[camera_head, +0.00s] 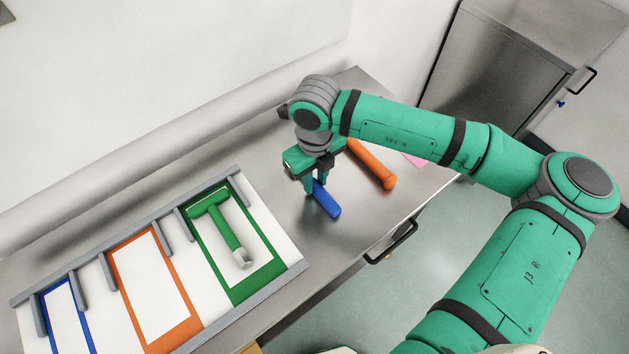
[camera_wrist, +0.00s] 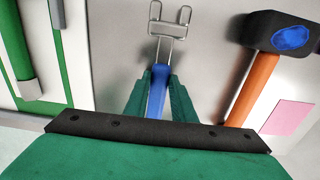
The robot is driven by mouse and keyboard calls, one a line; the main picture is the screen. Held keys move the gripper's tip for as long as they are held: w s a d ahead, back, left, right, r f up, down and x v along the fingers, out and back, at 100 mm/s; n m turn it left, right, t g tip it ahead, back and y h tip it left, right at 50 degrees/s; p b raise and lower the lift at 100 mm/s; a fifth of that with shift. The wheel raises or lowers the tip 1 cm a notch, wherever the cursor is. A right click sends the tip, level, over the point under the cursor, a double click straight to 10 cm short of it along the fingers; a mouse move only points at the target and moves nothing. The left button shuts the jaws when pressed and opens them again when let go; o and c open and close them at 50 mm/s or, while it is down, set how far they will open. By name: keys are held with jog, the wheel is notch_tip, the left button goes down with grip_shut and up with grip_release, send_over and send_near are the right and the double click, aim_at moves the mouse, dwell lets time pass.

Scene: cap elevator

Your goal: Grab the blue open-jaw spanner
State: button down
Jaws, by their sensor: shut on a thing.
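The blue open-jaw spanner (camera_head: 327,204) is at my gripper (camera_head: 317,188) above the steel table; only its blue handle shows clearly in the head view. In the wrist view, its grey forked head (camera_wrist: 169,22) points away from me and its blue handle (camera_wrist: 158,82) runs back between the two green fingers of my gripper (camera_wrist: 158,92). The fingers are shut on the handle from both sides. I cannot tell whether the spanner touches the table or hangs just above it.
An orange-handled hammer (camera_head: 372,165) with a black head (camera_wrist: 283,33) lies close on the right, near a pink patch (camera_wrist: 288,117). A white board (camera_head: 272,232) with blue, orange and green outlines is on the left; a green hammer (camera_head: 227,228) lies in the green one. A wall borders the back.

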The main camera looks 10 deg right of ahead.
jog(key=shift+a+r, duration=0.1)
jog(key=shift+r, duration=0.25)
notch_tip(320, 180, up, 3)
jog(key=shift+s+f, duration=0.15)
jog(key=s+a+r, duration=0.5)
jog(key=s+r, duration=0.4)
jog(key=s, duration=0.4)
jog(key=shift+a+r, duration=0.15)
jog(key=shift+a, duration=0.05)
jog(key=shift+w, duration=0.15)
